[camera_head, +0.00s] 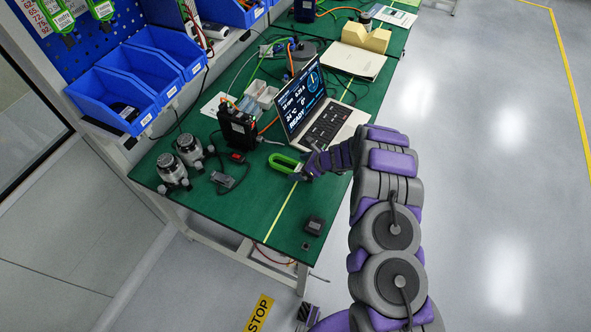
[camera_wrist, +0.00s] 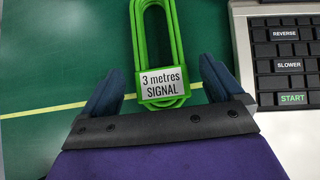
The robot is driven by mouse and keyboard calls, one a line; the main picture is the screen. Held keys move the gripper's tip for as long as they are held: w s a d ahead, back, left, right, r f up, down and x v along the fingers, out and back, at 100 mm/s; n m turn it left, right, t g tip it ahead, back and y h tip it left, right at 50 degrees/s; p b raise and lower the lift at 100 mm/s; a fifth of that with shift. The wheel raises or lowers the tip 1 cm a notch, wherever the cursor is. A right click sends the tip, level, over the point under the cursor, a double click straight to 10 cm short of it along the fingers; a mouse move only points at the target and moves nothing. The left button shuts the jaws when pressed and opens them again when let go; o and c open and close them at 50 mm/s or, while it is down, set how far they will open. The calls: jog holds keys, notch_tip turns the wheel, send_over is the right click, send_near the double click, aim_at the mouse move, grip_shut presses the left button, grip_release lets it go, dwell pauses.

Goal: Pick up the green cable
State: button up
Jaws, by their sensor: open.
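The green cable (camera_head: 284,163) is a coiled loop lying on the green tabletop (camera_head: 265,210), left of the laptop. In the wrist view the green cable (camera_wrist: 158,40) carries a white label reading "3 metres SIGNAL". My gripper (camera_head: 303,171) is low over the table at the near end of the cable. In the wrist view my gripper (camera_wrist: 160,80) is open, with one blue finger on each side of the labelled end and visible gaps between. The fingers do not appear to touch the cable.
The laptop (camera_head: 322,115) stands close to the right of my gripper, its keyboard (camera_wrist: 288,60) near the right finger. A black box (camera_head: 237,127), silver actuators (camera_head: 173,170) and a dark pendant (camera_head: 230,176) lie to the left. The front table area is mostly clear, with a small black block (camera_head: 313,226).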

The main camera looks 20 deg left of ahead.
jog(key=shift+x, duration=0.8)
jog(key=c, duration=1.2)
